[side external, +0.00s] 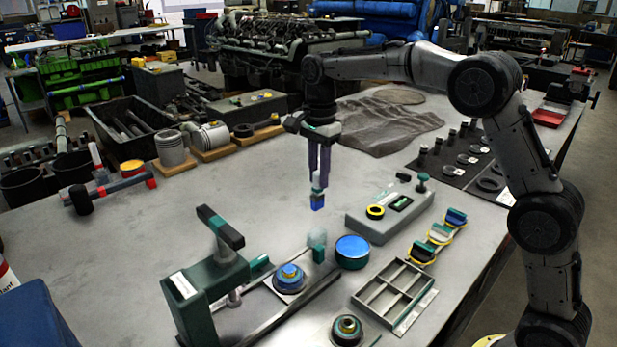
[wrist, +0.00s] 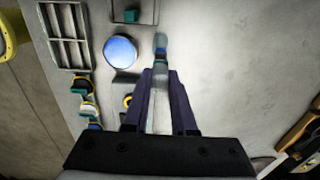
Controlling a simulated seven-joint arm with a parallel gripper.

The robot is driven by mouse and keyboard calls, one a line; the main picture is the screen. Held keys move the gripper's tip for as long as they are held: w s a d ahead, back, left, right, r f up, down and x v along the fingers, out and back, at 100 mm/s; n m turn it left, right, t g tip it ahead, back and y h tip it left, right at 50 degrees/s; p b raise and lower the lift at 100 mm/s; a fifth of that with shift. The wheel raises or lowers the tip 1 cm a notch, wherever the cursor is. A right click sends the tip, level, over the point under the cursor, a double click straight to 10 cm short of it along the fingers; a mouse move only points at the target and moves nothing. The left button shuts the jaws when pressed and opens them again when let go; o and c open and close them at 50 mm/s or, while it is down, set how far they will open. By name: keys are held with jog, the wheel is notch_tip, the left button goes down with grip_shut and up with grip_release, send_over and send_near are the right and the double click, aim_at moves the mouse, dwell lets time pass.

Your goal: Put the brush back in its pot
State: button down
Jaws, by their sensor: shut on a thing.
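My gripper (side external: 319,178) points down above the middle of the bench, its purple fingers shut on a small brush (side external: 318,201). The brush hangs about upright with its blue end below the fingertips, apart from the bench. In the wrist view the brush (wrist: 161,42) sticks out beyond the fingertips (wrist: 161,72); its upper part is hidden between the fingers. A round teal pot with a blue top (side external: 352,252) stands below and slightly right of the brush in the side view. In the wrist view the pot (wrist: 121,50) lies left of the brush, apart from it.
A grey box with a yellow ring (side external: 388,212) stands right of the gripper. A divided metal tray (side external: 395,295) lies in front of it. A green upright fixture (side external: 208,285) and a blue disc with a gold nut (side external: 289,278) stand front left.

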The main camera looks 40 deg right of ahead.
aim_at(319, 194)
jog(key=shift+f, duration=3)
jog(key=shift+f, duration=0.55)
jog(key=shift+f, duration=0.35)
jog(key=shift+f, duration=1.4)
jog(key=shift+c, duration=2.1)
grip_release()
jog(key=shift+r, duration=3.55)
